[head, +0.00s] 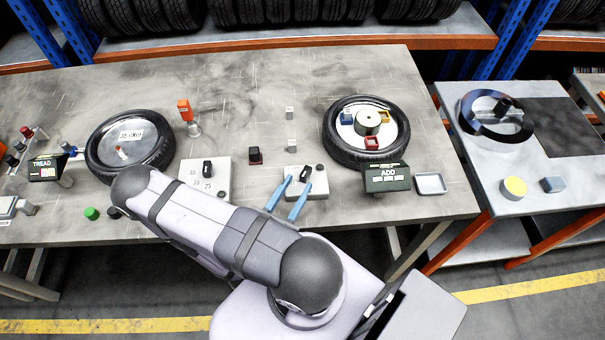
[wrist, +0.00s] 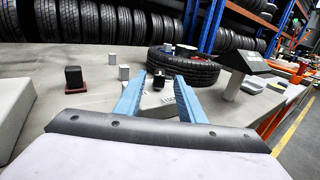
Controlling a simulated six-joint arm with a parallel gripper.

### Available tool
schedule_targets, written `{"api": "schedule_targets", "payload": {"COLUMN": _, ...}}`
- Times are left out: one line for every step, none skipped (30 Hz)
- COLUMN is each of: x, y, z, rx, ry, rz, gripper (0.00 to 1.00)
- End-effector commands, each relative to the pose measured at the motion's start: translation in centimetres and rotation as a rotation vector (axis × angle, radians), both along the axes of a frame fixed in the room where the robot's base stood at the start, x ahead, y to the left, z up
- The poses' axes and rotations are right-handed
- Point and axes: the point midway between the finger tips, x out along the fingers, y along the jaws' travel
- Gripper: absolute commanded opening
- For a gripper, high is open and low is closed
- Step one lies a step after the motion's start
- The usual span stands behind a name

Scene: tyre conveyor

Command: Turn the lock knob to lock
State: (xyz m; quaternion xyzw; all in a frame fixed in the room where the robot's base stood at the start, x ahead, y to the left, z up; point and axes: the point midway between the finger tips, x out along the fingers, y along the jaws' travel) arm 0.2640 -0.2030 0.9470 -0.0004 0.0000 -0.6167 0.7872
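A small white box (head: 318,190) with a black knob (head: 306,172) on top stands near the front middle of the table. I take it as the lock knob; its lettering is too small to read. In the wrist view the knob (wrist: 158,79) shows between the fingertips, with the white box (wrist: 158,101) below it. My gripper (head: 298,183) has two blue fingers, open and apart, on the near side of the knob. It also shows in the wrist view (wrist: 160,80). I cannot tell whether either finger touches the knob.
Left of it, another white box (head: 217,187) carries a black selector knob (head: 207,169) and number marks. A dark square button (head: 254,155) stands between them. A tyre (head: 345,152) and an ADD sign (head: 388,178) are to the right. Two small grey blocks stand behind.

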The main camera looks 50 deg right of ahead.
Motion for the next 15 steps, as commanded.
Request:
{"api": "schedule_targets", "payload": {"x": 0.0, "y": -0.6, "z": 0.2, "rx": 0.0, "ry": 0.002, "rz": -0.007, "gripper": 0.36}}
{"api": "schedule_targets", "payload": {"x": 0.0, "y": -0.8, "z": 0.2, "rx": 0.0, "ry": 0.002, "rz": -0.006, "gripper": 0.36}}
{"api": "schedule_targets", "payload": {"x": 0.1, "y": -1.2, "z": 0.2, "rx": 0.0, "ry": 0.002, "rz": -0.007, "gripper": 0.36}}
{"api": "schedule_targets", "payload": {"x": 0.2, "y": -1.5, "z": 0.2, "rx": 0.001, "ry": 0.001, "rz": -0.006, "gripper": 0.36}}
{"api": "schedule_targets", "payload": {"x": 0.2, "y": -1.7, "z": 0.2, "rx": 0.0, "ry": 0.0, "rz": -0.006, "gripper": 0.36}}
{"api": "schedule_targets", "payload": {"x": 0.3, "y": -2.0, "z": 0.2, "rx": 0.0, "ry": 0.0, "rz": -0.006, "gripper": 0.36}}
{"api": "schedule_targets", "payload": {"x": 0.4, "y": -2.3, "z": 0.2, "rx": 0.001, "ry": -0.001, "rz": -0.006, "gripper": 0.36}}
{"api": "schedule_targets", "payload": {"x": 0.5, "y": -2.5, "z": 0.2, "rx": 0.001, "ry": 0.0, "rz": -0.005, "gripper": 0.36}}
{"api": "schedule_targets", "payload": {"x": 0.5, "y": -2.8, "z": 0.2, "rx": 0.001, "ry": 0.001, "rz": -0.005, "gripper": 0.36}}
{"api": "schedule_targets", "payload": {"x": 0.6, "y": -3.0, "z": 0.1, "rx": 0.002, "ry": 0.001, "rz": -0.005, "gripper": 0.36}}
{"api": "schedule_targets", "payload": {"x": 0.7, "y": -3.1, "z": 0.1, "rx": 0.001, "ry": 0.001, "rz": -0.004, "gripper": 0.36}}
{"api": "schedule_targets", "payload": {"x": 0.7, "y": -3.4, "z": 0.1, "rx": 0.001, "ry": 0.0, "rz": -0.004, "gripper": 0.36}}
{"api": "schedule_targets", "payload": {"x": 0.8, "y": -3.5, "z": 0.1, "rx": 0.001, "ry": -0.001, "rz": -0.003, "gripper": 0.36}}
{"api": "schedule_targets", "payload": {"x": 0.8, "y": -3.6, "z": 0.1, "rx": 0.001, "ry": -0.001, "rz": -0.003, "gripper": 0.36}}
{"api": "schedule_targets", "payload": {"x": 0.9, "y": -3.8, "z": 0.1, "rx": 0.001, "ry": -0.001, "rz": -0.003, "gripper": 0.36}}
